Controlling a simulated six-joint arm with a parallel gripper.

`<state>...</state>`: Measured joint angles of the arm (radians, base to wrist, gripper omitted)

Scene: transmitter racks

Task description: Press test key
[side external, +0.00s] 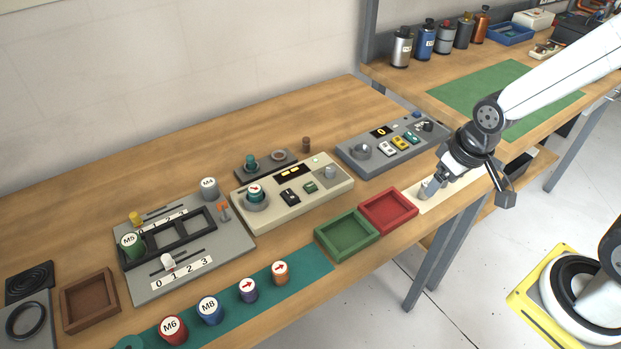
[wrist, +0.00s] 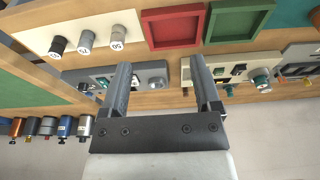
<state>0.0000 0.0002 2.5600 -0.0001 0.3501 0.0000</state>
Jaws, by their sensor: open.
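My gripper (side external: 432,185) is in the side external view at the right end of the bench, low near the cream mat. In the wrist view its two fingers (wrist: 159,70) are apart with nothing between them. A grey panel (side external: 362,164) with a lit display, a knob and white, yellow and green keys (side external: 399,143) lies behind my gripper to the left. It also shows in the wrist view (wrist: 133,84). A beige panel (side external: 252,216) further left carries a black switch (side external: 290,196) and a green key (side external: 310,187). I cannot read which key is the test key.
A red tray (side external: 412,211) and a green tray (side external: 374,239) stand at the bench front. Labelled pieces (side external: 209,309) stand on a teal strip.

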